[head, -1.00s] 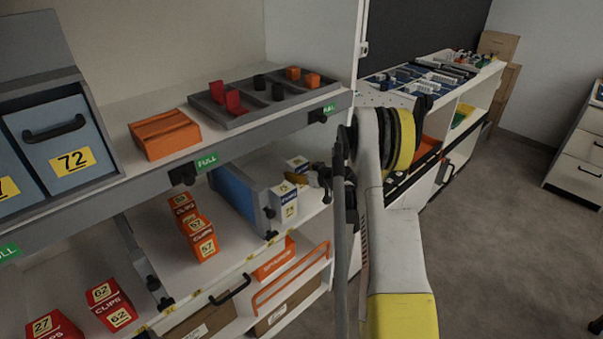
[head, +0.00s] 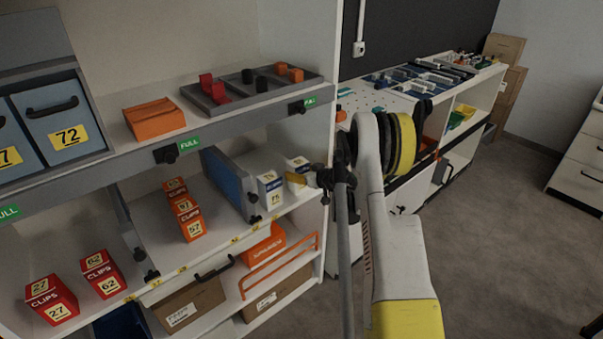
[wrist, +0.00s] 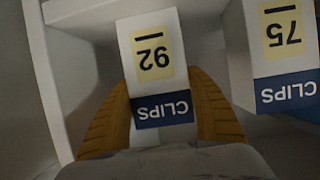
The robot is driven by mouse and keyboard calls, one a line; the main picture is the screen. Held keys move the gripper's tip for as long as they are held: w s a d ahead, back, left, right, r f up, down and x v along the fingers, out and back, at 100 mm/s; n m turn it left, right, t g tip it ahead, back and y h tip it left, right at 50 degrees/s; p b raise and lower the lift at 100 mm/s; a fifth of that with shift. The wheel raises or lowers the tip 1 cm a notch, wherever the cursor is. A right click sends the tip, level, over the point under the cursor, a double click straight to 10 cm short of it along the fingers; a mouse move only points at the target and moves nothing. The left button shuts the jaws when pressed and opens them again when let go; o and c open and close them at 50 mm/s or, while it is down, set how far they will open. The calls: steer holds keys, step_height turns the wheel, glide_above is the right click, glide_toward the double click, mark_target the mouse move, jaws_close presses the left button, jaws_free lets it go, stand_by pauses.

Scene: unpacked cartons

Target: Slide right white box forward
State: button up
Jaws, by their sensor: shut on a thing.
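The right white box (head: 297,164) stands on the middle shelf by the cabinet's right wall, partly hidden by my gripper in the head view. In the wrist view this white box (wrist: 153,60), with a blue band reading CLIPS and a yellow label 92, sits between both yellow fingers. My gripper (wrist: 160,86) is shut on its sides; in the head view my gripper (head: 300,177) reaches in from the right. Another white box (head: 270,188) stands to its left; in the wrist view this other box (wrist: 282,45), labelled 75, is at the right, apart from the fingers.
A blue-grey divider (head: 228,184) stands left of the white boxes. Red CLIPS boxes (head: 52,300) and orange-red boxes (head: 188,216) stand farther left. The shelf above (head: 240,112) overhangs my gripper. An orange rail (head: 282,262) lies below. The cabinet's right wall is close.

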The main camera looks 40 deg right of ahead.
steer(key=shift+s, duration=0.2)
steer(key=o, duration=1.4)
steer(key=v, duration=1.2)
